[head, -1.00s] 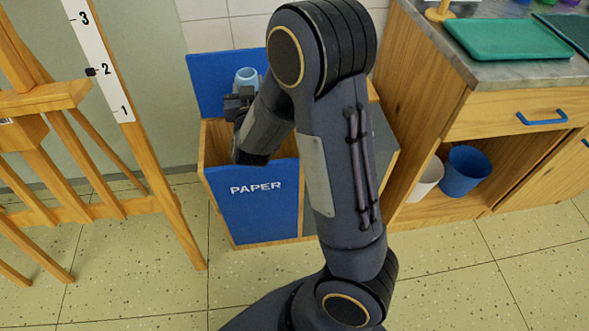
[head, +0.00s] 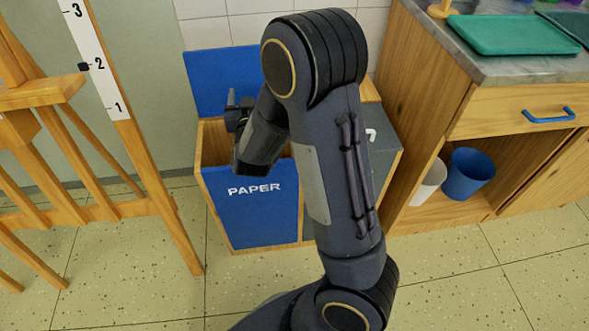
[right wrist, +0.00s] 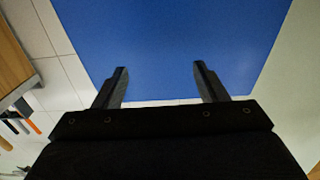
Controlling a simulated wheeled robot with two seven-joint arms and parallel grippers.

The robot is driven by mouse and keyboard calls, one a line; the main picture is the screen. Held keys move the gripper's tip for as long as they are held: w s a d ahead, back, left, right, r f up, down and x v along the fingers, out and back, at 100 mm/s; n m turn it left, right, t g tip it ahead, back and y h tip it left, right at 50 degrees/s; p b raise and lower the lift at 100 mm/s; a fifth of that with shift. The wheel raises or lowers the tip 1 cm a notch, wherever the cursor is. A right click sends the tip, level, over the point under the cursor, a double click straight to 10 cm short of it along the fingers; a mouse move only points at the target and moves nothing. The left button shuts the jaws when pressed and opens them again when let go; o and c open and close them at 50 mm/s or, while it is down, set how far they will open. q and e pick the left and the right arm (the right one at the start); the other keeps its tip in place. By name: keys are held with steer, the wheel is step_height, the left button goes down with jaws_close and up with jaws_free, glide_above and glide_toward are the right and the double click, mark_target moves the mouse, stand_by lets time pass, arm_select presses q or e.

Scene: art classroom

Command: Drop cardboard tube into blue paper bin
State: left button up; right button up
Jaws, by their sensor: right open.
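The blue paper bin (head: 255,212) has a blue front marked PAPER in a wooden cabinet. A raised blue panel (head: 210,75) stands behind its opening and fills the upper part of the right wrist view (right wrist: 160,40). My right gripper (head: 239,103) is above the bin opening, in front of that panel. Its two fingers are apart and nothing is between them in the right wrist view (right wrist: 159,75). The cardboard tube is not visible in either view now. Most of the bin's inside is hidden by my right arm and the front panel. My left gripper is not in view.
A wooden easel (head: 150,190) stands left of the bin. A wooden counter cabinet (head: 440,100) stands to the right, with a green tray (head: 510,35) on top and a blue bucket (head: 468,174) on its low shelf. The floor in front is clear.

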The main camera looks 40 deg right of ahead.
steer(key=p+v, duration=0.1)
steer(key=v, duration=0.6)
steer(key=shift+s+a, duration=0.2)
steer(key=shift+s, duration=0.15)
steer(key=shift+f, duration=0.1)
